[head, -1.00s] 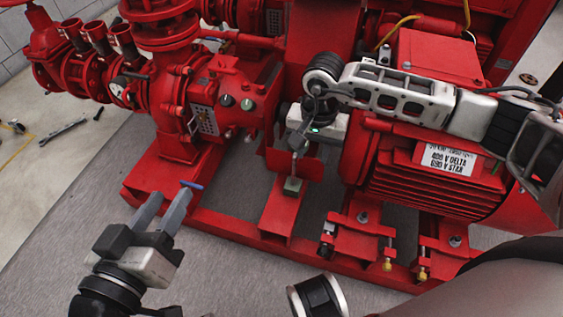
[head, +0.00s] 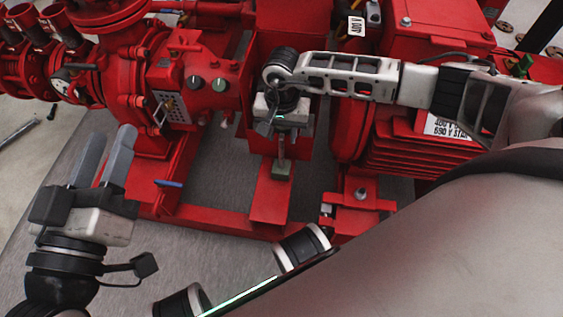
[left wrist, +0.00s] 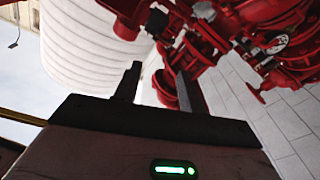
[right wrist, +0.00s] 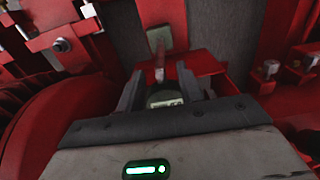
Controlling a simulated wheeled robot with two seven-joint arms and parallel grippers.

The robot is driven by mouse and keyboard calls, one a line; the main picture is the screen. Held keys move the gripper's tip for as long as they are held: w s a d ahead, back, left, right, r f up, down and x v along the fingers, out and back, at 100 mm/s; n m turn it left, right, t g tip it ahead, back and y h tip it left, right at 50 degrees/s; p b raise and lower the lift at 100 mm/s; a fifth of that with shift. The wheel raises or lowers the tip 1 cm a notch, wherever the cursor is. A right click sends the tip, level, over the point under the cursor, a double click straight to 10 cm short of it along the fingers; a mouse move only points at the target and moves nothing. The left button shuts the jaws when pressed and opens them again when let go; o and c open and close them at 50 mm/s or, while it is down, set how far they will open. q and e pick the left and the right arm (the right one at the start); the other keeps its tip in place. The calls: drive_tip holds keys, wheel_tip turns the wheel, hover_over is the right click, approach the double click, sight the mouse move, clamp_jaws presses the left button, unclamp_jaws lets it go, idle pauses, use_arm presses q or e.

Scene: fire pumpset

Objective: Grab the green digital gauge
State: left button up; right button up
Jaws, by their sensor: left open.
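The green digital gauge (right wrist: 165,99) shows in the right wrist view as a dark greenish round body with a small pale display. It lies between the fingers of my right gripper (right wrist: 161,85), and a thin stem runs from it past the fingertips. I cannot tell whether the fingers press on it. In the head view my right gripper (head: 283,122) is over the red base frame, and the gauge's body is mostly hidden by it. My left gripper (head: 105,155) is open and empty at the left; its spread fingers also show in the left wrist view (left wrist: 158,83).
The red pump (head: 185,90) and the finned red motor (head: 410,150) stand close on either side of my right gripper. A greenish square (head: 283,170) is below it. A blue bar (head: 168,184) lies near the frame.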

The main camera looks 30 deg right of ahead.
sight(281, 144)
wheel_tip(281, 144, down, 5)
drive_tip(key=shift+a+r+b, duration=0.1)
drive_tip(key=shift+b, duration=1.15)
drive_tip(key=shift+f, duration=0.2)
use_arm(q)
drive_tip(key=r+m+t, duration=0.1)
drive_tip(key=r+m+h, duration=0.1)
drive_tip(key=r, duration=0.1)
drive_tip(key=w+r+m+t+h, duration=0.1)
drive_tip(key=r+m, duration=0.1)
drive_tip(key=shift+a+t, duration=0.2)
drive_tip(key=shift+t, duration=0.1)
use_arm(e)
clamp_jaws()
use_arm(q)
drive_tip(key=shift+f, duration=0.1)
use_arm(e)
drive_tip(key=shift+r, duration=0.15)
